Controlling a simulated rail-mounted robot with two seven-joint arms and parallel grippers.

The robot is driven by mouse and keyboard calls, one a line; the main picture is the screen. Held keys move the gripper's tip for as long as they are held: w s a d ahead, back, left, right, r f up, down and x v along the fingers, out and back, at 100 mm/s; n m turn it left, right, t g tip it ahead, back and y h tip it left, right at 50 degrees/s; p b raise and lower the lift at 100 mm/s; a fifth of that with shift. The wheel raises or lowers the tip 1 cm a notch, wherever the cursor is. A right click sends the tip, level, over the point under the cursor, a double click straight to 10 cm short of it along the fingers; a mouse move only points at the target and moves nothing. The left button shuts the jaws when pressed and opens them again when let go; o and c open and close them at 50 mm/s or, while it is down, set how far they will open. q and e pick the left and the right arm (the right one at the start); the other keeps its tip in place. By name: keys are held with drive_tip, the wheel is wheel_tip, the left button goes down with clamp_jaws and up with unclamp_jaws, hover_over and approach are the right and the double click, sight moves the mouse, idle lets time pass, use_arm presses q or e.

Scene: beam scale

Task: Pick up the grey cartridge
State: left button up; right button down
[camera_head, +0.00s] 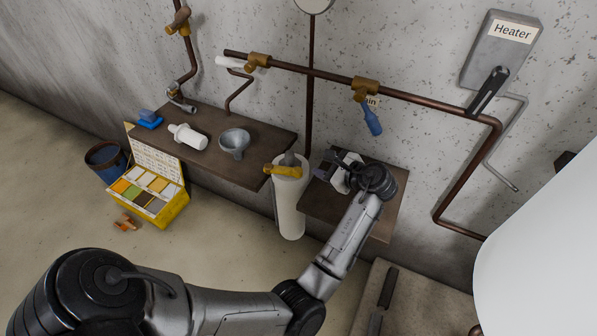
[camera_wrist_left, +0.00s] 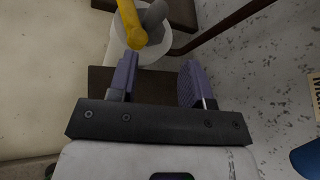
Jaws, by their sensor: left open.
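A grey rounded piece (camera_head: 290,159), which looks like the grey cartridge, sits at the top of an upright white cylinder (camera_head: 289,210), beside a yellow handle (camera_head: 281,170). In the left wrist view the grey piece (camera_wrist_left: 154,18) shows at the top, partly behind the yellow handle (camera_wrist_left: 131,20). Its lower part is hidden. My left gripper (camera_head: 327,167) is just right of the cylinder, above the small right shelf (camera_head: 381,226). Its purple fingers (camera_wrist_left: 160,76) are apart with nothing between them, short of the cylinder. My right gripper is not in view.
A left shelf (camera_head: 262,160) holds a white cartridge-like piece (camera_head: 188,137), a grey funnel (camera_head: 235,142) and a blue item (camera_head: 149,119). A copper pipe (camera_head: 425,101) with a blue-handled valve (camera_head: 371,119) runs along the wall above. A yellow case (camera_head: 168,209) and a bucket (camera_head: 105,160) stand on the floor.

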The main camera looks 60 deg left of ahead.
sight(293, 156)
use_arm(q)
drive_tip(key=s+a+f+m, duration=0.1)
drive_tip(key=a, duration=0.3)
drive_tip(key=s+a+f+m, duration=0.1)
drive_tip(key=a+f, duration=0.1)
drive_tip(key=a, duration=0.2)
drive_tip(key=s+a+f+m+b, duration=0.1)
drive_tip(key=a+f+m, duration=0.1)
drive_tip(key=a, duration=0.2)
drive_tip(key=shift+a+f, duration=0.1)
drive_tip(key=shift+a, duration=0.15)
clamp_jaws()
idle(0.6)
